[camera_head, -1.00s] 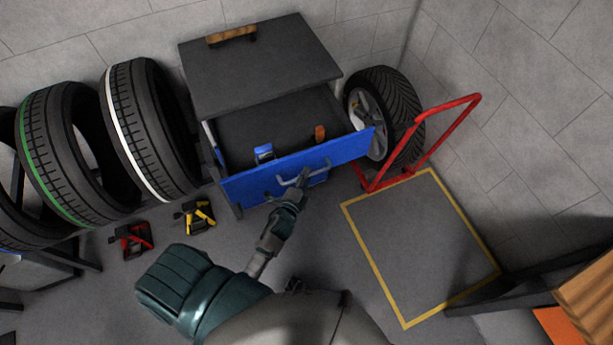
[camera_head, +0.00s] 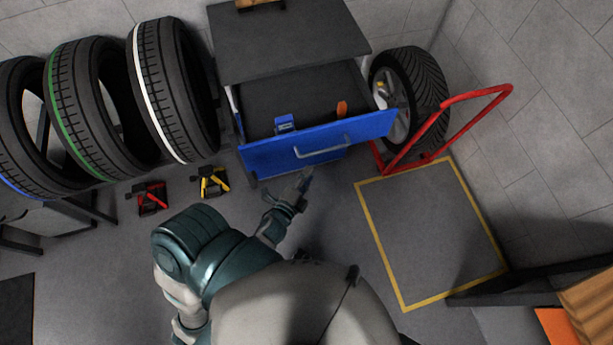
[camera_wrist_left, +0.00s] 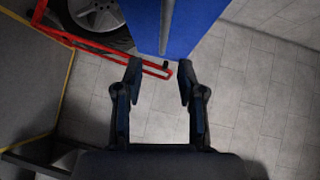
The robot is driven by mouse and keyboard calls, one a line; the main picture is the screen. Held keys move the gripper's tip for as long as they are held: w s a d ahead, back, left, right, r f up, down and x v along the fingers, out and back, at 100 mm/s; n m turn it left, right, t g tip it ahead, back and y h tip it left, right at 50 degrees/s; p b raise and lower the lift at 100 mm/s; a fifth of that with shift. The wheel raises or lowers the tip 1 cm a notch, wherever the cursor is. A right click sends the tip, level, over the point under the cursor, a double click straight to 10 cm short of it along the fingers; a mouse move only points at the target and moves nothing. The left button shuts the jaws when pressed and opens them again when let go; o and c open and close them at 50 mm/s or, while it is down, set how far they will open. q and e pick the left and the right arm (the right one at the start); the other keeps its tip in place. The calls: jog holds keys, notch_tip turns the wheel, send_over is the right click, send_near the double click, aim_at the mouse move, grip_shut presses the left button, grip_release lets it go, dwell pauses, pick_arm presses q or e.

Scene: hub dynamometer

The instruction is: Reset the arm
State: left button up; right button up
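My left gripper (camera_head: 304,181) is in front of the open blue drawer (camera_head: 268,156) of a dark-topped cabinet (camera_head: 290,40). In the left wrist view its two fingers (camera_wrist_left: 160,82) are spread apart with nothing between them. The drawer's grey handle (camera_head: 323,151) lies just beyond the fingertips, and a gap shows between them. The blue drawer front (camera_wrist_left: 190,25) also shows at the top of the wrist view. A blue item (camera_head: 285,123) and an orange item (camera_head: 342,108) lie in the drawer. My right gripper is not in view.
Several tires (camera_head: 170,90) stand along the left wall. A red-framed cart (camera_head: 440,120) and a wheel (camera_head: 410,90) stand right of the cabinet.

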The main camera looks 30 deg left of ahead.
pick_arm(q)
jog(key=shift+s+d, duration=0.15)
jog(key=shift+s, duration=0.05)
dwell(0.4)
jog(key=s+d+f+n+g+h, duration=0.1)
jog(key=s+f+n+g, duration=0.3)
jog(key=f, duration=0.9)
jog(key=s+d+f+n+g, duration=0.1)
jog(key=s+f+n+g, duration=0.3)
jog(key=f, duration=0.9)
jog(key=s+f+n+g, duration=0.5)
jog(key=s+f+g, duration=0.1)
jog(key=s+f, duration=0.7)
jog(key=shift+s+a+g, duration=0.3)
jog(key=shift+s+g, duration=0.1)
jog(key=shift+s, duration=0.6)
